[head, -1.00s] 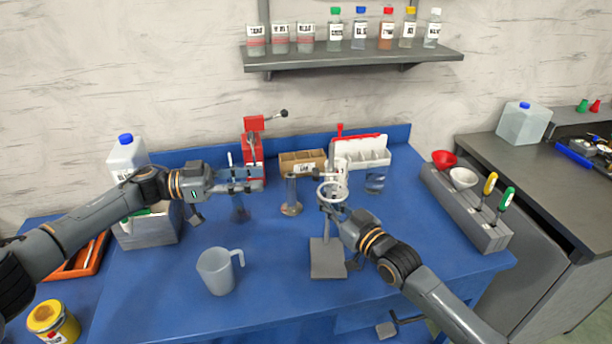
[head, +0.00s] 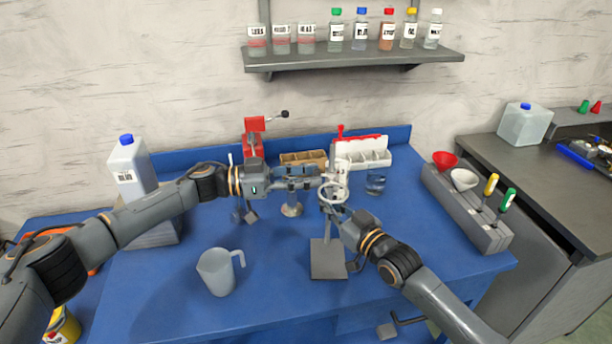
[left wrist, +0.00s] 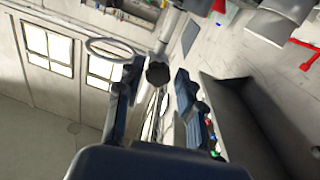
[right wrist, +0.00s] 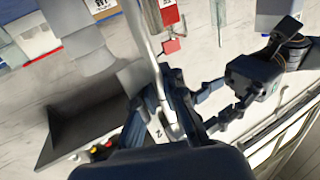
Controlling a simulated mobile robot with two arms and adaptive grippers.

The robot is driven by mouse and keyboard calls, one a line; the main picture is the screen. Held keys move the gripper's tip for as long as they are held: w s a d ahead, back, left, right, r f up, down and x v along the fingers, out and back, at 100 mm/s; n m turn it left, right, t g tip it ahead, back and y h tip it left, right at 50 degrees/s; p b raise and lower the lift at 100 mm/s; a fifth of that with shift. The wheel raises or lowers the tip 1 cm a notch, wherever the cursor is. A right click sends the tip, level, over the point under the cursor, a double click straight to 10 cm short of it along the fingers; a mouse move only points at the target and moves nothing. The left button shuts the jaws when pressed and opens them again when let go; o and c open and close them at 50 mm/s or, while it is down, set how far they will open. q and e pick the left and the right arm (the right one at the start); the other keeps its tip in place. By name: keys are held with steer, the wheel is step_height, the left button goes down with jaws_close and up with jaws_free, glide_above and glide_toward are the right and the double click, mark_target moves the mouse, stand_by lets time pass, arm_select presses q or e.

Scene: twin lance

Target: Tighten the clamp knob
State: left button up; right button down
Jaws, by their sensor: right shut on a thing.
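The metal stand has a grey base plate (head: 328,259) and a pale ring (head: 334,193), which also shows in the left wrist view (left wrist: 112,48). The dark clamp knob (left wrist: 158,73) faces the left wrist camera, on the end of a metal shaft. My left gripper (head: 317,182) is open, its fingers on either side of the knob near their tips. I cannot tell whether they touch it. In the head view this gripper hides the knob. My right gripper (head: 331,207) is shut on the stand's rod (right wrist: 156,70) below the ring.
A grey jug (head: 219,272) stands front left on the blue table. A glass beaker (head: 375,183) and white rack (head: 365,158) are behind the stand. A grey tool block (head: 470,215) stands right.

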arm_select(q)
steer(key=shift+c, duration=0.2)
jaws_close()
steer(key=shift+w+a+m, duration=0.1)
steer(key=shift+m, duration=0.2)
steer(key=m, duration=0.8)
steer(key=m+g+h, duration=0.1)
steer(key=m, duration=0.7)
steer(key=m+g, duration=0.1)
steer(key=m, duration=0.7)
steer(key=shift+w+a+m, duration=0.1)
steer(key=shift+w+m, duration=0.2)
steer(key=shift+m, duration=0.1)
steer(key=shift+f, duration=0.1)
